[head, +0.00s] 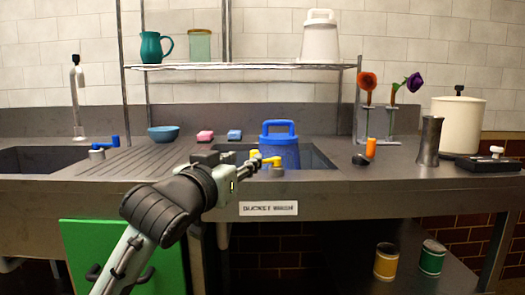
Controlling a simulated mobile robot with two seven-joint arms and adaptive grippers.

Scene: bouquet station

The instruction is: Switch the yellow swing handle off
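The yellow swing handle (271,160) sits on a short tan post (277,172) at the front edge of the middle sink, above the "bucket" label. It points left, towards my gripper. My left gripper (246,157) reaches in from the left, with its front end right beside the handle's left end. Its fingers are mostly hidden behind its own body, so I cannot tell whether they touch the handle or are open or shut. My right gripper is out of view.
A blue bucket (279,152) stands in the middle sink behind the handle. A blue swing handle (108,142) is by the left sink. An orange cylinder (370,147) and grey vase (429,142) stand right.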

